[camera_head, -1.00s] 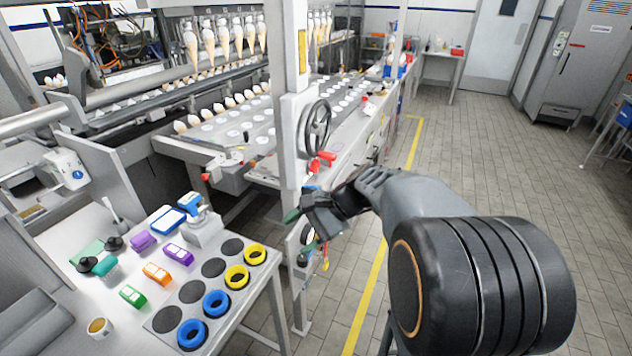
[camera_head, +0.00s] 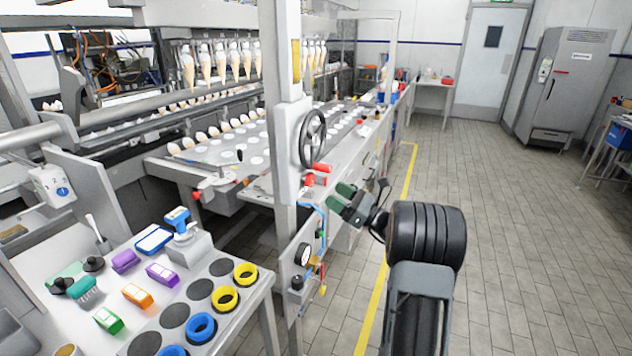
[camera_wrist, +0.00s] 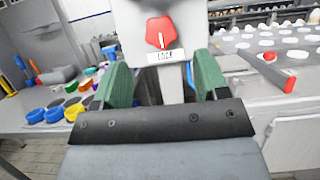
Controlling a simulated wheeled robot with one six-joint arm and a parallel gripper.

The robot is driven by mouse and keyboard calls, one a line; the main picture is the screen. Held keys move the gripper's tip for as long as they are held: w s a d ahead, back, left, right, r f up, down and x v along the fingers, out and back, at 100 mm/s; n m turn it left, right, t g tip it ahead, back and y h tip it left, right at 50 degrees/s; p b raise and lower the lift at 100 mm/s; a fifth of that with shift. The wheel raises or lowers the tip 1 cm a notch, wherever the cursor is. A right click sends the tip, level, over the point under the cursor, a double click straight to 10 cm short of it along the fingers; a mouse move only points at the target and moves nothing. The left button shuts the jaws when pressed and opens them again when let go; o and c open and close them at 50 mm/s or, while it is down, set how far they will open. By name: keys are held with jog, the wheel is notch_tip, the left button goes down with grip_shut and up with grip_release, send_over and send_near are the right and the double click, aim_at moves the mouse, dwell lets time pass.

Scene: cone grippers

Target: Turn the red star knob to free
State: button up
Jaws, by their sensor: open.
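The red star knob (camera_wrist: 159,33) sits on a pale grey housing in the wrist view, with a white pointer line running down toward a small label (camera_wrist: 165,57). The label's lettering is too small to read surely. My gripper (camera_wrist: 161,62) is open, its two green fingers spread to either side below the knob in the picture. Nothing is between the fingers, and they look apart from the knob. In the head view my gripper (camera_head: 340,195) is beside the machine's front post, right of some red parts (camera_head: 312,180); I cannot tell which is the knob.
A black handwheel (camera_head: 313,139) is on the post above my gripper. A gauge (camera_head: 302,254) and hoses are below. A table (camera_head: 232,328) with coloured rings is at left. The right floor is clear.

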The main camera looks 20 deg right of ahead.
aim_at(313, 180)
jog(key=p+x, duration=0.1)
jog(key=x, duration=0.6)
jog(key=shift+w+a, duration=0.15)
jog(key=shift+a, duration=0.05)
jog(key=c, duration=0.9)
jog(key=shift+o, duration=0.2)
